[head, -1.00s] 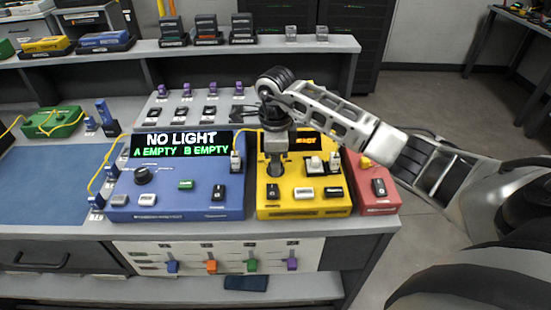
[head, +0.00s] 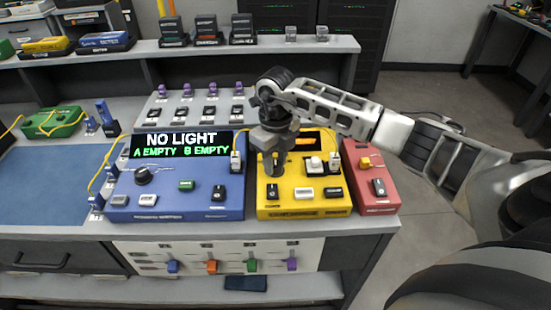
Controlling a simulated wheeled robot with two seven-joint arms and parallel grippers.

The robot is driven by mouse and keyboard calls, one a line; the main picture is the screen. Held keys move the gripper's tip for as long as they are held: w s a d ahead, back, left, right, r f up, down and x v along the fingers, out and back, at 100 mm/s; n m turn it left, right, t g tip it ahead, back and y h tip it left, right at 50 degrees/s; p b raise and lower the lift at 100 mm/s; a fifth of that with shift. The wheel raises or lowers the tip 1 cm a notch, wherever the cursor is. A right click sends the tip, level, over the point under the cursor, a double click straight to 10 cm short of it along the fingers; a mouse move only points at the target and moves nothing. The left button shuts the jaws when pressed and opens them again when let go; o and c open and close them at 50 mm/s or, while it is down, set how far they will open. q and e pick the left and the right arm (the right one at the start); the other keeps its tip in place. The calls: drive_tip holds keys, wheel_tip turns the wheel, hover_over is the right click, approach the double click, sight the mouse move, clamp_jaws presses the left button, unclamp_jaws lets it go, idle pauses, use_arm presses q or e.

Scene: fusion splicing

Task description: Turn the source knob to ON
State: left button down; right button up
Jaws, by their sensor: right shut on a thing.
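The yellow source box (head: 310,208) stands on the bench, right of the blue meter box (head: 175,208). My right gripper (head: 271,172) points straight down over the left part of the yellow box. It is shut on the source knob, which its fingers hide, so the knob's setting cannot be read. The source display (head: 305,144) is mostly hidden behind my gripper; only a bit of orange shows. The meter display (head: 181,144) reads "NO LIGHT" and "A EMPTY B EMPTY". My left gripper is not in view.
A red box (head: 372,204) stands right of the yellow box, under my right forearm. The meter's black knob (head: 143,175) is on the blue box. Yellow fibre leads run to the boxes. A blue mat (head: 50,185) at the left is mostly clear.

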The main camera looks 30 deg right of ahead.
sight(275, 164)
drive_tip(key=m, duration=0.4)
drive_tip(key=shift+m, duration=0.3)
drive_tip(key=shift+m+p, duration=0.55)
drive_tip(key=shift+m, duration=1.45)
drive_tip(key=o, duration=1)
drive_tip(key=shift+r, duration=0.1)
wheel_tip(275, 164, up, 16)
drive_tip(key=shift+f+b, duration=0.1)
drive_tip(key=shift+b, duration=0.7)
